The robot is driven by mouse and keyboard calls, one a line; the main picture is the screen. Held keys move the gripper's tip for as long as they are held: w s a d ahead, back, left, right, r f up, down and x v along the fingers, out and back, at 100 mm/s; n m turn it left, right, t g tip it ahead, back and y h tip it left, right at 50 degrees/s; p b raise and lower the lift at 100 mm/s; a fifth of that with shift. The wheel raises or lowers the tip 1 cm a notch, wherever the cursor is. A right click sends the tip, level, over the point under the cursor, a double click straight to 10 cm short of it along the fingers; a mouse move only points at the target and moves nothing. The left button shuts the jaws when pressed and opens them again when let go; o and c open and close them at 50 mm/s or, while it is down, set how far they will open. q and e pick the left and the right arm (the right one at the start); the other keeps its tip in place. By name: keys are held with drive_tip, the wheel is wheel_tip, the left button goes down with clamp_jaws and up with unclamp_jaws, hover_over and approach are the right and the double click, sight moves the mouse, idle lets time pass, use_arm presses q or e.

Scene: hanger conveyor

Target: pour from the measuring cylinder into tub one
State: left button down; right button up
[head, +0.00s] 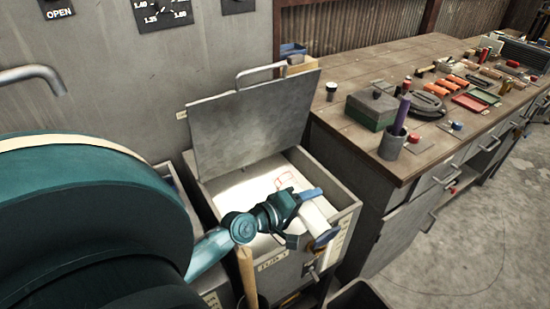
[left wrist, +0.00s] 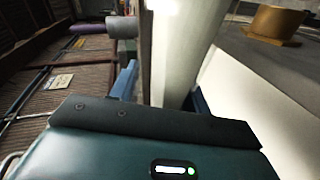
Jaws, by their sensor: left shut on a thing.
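Tub one (head: 342,232) is a grey metal tub with a "TUB 1" label on its front. Its lid (head: 250,125) stands raised at the back. The inside looks white, with a small red outline. My left gripper (head: 298,204) is over the tub's front part, shut on the measuring cylinder (head: 313,217), a pale tube with blue at its ends. The cylinder looks tilted, over the tub's front right. In the left wrist view the pale cylinder (left wrist: 180,50) rises between the blue fingers; its contents cannot be made out. My right gripper is not in view.
A workbench (head: 355,70) on the right carries a green box (head: 372,109), a grey cup (head: 391,144) with a purple rod, and several tools. A wooden handle (head: 246,272) stands in front of the tub. Bare floor (head: 460,240) lies at the right.

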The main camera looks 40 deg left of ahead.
use_arm(q)
drive_tip(key=shift+f+n+b, duration=0.4)
drive_tip(key=shift+n+b, duration=0.1)
idle(0.9)
idle(0.6)
drive_tip(key=shift+a+f+n+h+b, duration=0.2)
drive_tip(key=shift+n+h+b, duration=0.1)
drive_tip(key=shift+n+h, duration=0.15)
idle(0.6)
idle(0.8)
drive_tip(key=shift+r, duration=0.1)
